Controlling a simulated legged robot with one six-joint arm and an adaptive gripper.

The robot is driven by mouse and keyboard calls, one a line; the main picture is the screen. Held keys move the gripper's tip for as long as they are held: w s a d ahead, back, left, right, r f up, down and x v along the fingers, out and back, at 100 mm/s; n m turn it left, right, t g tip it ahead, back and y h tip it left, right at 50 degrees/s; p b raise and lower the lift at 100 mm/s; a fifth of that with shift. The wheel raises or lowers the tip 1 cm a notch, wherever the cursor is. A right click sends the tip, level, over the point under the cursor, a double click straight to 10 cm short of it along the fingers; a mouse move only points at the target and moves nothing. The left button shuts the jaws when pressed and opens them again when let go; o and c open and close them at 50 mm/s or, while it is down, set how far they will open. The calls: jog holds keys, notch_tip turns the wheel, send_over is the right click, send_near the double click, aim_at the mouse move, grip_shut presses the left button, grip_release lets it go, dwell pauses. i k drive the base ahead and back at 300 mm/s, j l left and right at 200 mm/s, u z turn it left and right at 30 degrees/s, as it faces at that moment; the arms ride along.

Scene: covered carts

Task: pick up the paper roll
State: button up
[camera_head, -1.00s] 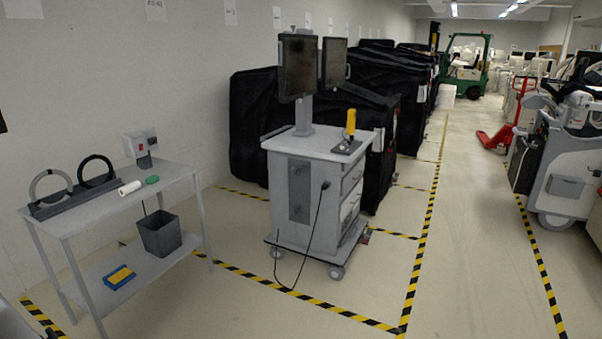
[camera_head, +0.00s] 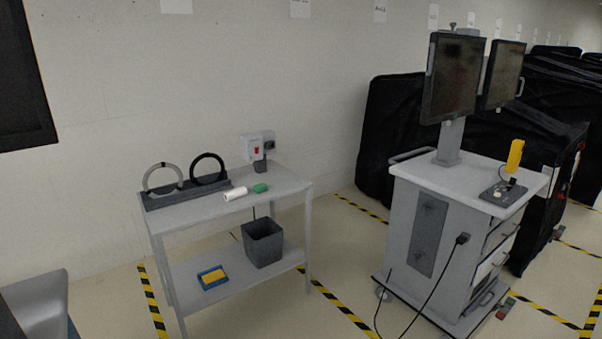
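The paper roll (camera_head: 235,193) is a small white cylinder. It lies on its side on the top shelf of a grey two-level table (camera_head: 190,213) against the wall. A green object (camera_head: 261,188) lies just right of it, very close; I cannot tell whether they touch. A grey stand with a grey ring and a black ring (camera_head: 187,191) sits to its left on the same top. My gripper is not in view.
A white box with a red mark (camera_head: 256,147) is behind the table's right end. The lower shelf holds a dark bin (camera_head: 263,243) and a blue-yellow item (camera_head: 212,277). A monitor cart (camera_head: 430,225) with a trailing cable stands right. Floor shows between table and cart.

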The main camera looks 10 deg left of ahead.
aim_at(240, 191)
jog(key=i+j+u, duration=0.1)
jog(key=i+u, duration=0.25)
jog(key=i, duration=0.45)
jog(key=i+l+u, duration=0.15)
jog(key=i+u, duration=0.25)
jog(key=i, duration=0.4)
jog(key=i+j, duration=0.2)
jog(key=i, duration=0.25)
jog(key=i+j, duration=0.25)
jog(key=i, duration=0.2)
jog(key=i+j+u, duration=0.1)
jog(key=i, duration=0.35)
jog(key=i+j+z, duration=0.1)
jog(key=i+j, duration=0.2)
jog(key=j, duration=0.2)
jog(key=z, duration=0.05)
